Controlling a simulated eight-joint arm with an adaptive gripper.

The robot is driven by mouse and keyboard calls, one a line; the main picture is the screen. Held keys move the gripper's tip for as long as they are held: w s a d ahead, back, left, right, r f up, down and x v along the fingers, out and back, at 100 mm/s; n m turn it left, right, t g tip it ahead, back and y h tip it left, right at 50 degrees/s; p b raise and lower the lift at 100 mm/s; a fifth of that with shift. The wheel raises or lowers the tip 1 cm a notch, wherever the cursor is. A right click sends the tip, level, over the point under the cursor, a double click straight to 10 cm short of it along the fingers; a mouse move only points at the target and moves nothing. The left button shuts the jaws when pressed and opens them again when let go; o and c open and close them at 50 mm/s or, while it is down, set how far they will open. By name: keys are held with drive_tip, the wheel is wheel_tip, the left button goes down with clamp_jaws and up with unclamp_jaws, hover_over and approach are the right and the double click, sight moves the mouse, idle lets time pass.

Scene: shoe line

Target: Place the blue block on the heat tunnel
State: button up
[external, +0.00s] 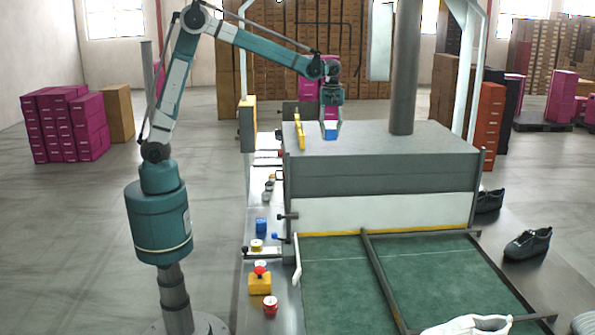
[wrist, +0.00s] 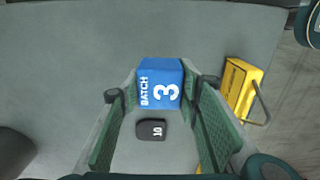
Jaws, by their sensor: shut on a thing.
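A blue block (wrist: 160,85) marked "BATCH 3" is between the two fingers of my gripper (wrist: 160,92), which is shut on it. In the external view my gripper (external: 331,121) points down with the blue block (external: 331,131) at its fingertips. The block is over the left part of the grey top of the heat tunnel (external: 410,140). The tunnel top also fills most of the wrist view (wrist: 60,70). I cannot tell whether the block touches that top or hangs just above it.
A yellow object (external: 299,134) lies on the tunnel top beside my gripper; it also shows in the wrist view (wrist: 242,88). A small black piece marked "10" (wrist: 151,130) shows near the block. A grey pipe (external: 404,70) rises from the tunnel. Another blue item (external: 262,226) is on the side ledge.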

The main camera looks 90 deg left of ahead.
sight(330, 139)
drive_tip(key=shift+f, duration=2.05)
drive_tip(key=shift+f, duration=0.15)
drive_tip(key=o, duration=0.9)
wheel_tip(330, 139, up, 12)
drive_tip(key=shift+r, duration=0.15)
drive_tip(key=shift+s, duration=0.1)
